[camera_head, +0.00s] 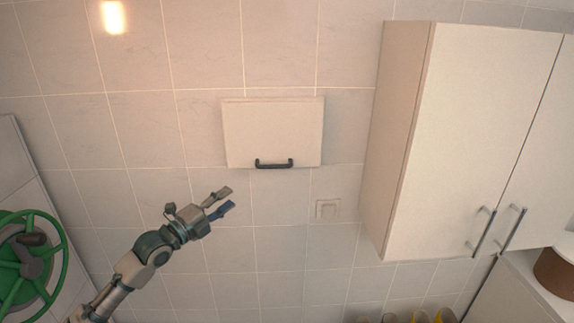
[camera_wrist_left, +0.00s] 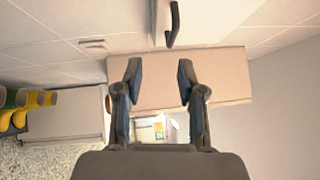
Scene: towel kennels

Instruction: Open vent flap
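The vent flap (camera_head: 272,130) is a pale, flat panel on the tiled wall, and it looks shut in the head view. Its dark bar handle (camera_head: 273,164) runs along the flap's lower edge. My left gripper (camera_head: 228,200) is open and empty, below and to the left of the handle, and apart from it. In the left wrist view, the dark handle (camera_wrist_left: 173,24) shows at the top, beyond the open fingers (camera_wrist_left: 158,75). Part of the pale flap (camera_wrist_left: 205,20) shows beside it. My right gripper is in neither view.
A wall cabinet (camera_head: 465,140) with two bar handles stands to the right of the flap. A small wall switch plate (camera_head: 328,208) is below the flap. A green wheel (camera_head: 35,262) is at the lower left. The wall around the flap is clear.

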